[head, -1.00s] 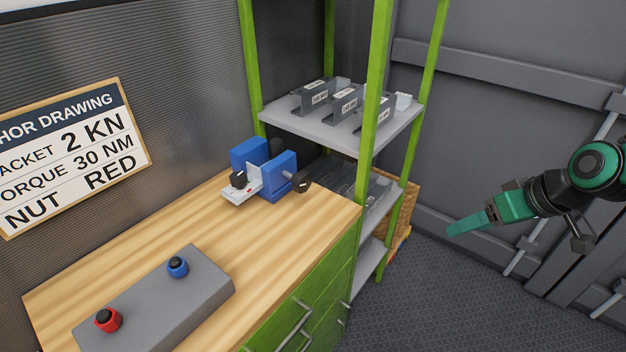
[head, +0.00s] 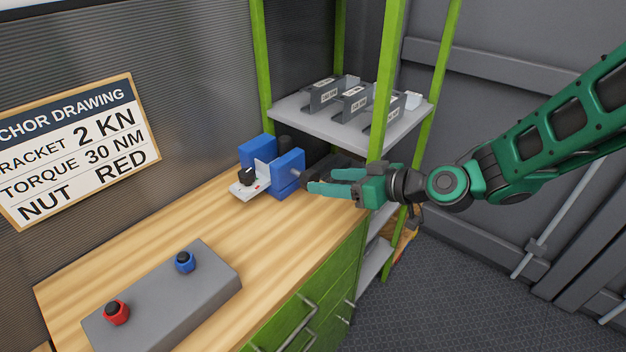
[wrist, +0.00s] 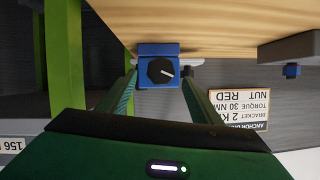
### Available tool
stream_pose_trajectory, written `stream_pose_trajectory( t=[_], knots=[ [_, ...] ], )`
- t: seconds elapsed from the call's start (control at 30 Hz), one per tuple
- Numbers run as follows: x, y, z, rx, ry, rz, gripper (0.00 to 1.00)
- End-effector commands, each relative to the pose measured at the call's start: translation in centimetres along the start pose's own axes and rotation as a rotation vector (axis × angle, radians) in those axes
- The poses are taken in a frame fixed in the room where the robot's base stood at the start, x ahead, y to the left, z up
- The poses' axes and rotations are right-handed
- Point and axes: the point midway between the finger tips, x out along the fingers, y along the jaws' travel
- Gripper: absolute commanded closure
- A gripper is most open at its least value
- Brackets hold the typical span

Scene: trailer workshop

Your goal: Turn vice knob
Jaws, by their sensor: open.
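The blue vice (head: 288,172) stands at the back right end of the wooden bench, with a pale bracket (head: 252,178) between its jaws. In the wrist view the vice's dark round knob (wrist: 161,71) with a white mark faces me, in front of the blue vice body (wrist: 158,50). My gripper (head: 325,181) is open and reaches in from the right at the knob's side of the vice. In the wrist view my two green fingers (wrist: 160,88) lie left and right of the knob, with gaps. In the head view the fingers largely hide the knob; contact cannot be told.
A green shelf rack (head: 385,95) with grey brackets (head: 352,102) stands close behind my gripper. A grey box (head: 165,300) with a red and a blue knob sits on the bench (head: 250,235). A sign (head: 80,150) hangs on the wall.

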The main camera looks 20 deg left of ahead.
Motion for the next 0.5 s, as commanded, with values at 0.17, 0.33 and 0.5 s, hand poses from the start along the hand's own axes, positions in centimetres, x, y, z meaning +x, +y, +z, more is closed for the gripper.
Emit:
stream_pose_trajectory(
  t=[0.17, 0.33, 0.5],
  knots=[
    [3.3, -0.1, 0.1, 0.0, -0.001, -0.004, 0.41],
    [5.4, -0.1, 0.0, 0.0, -0.001, -0.003, 0.41],
    [6.4, -0.1, 0.0, 0.0, -0.001, -0.001, 0.41]
  ],
)
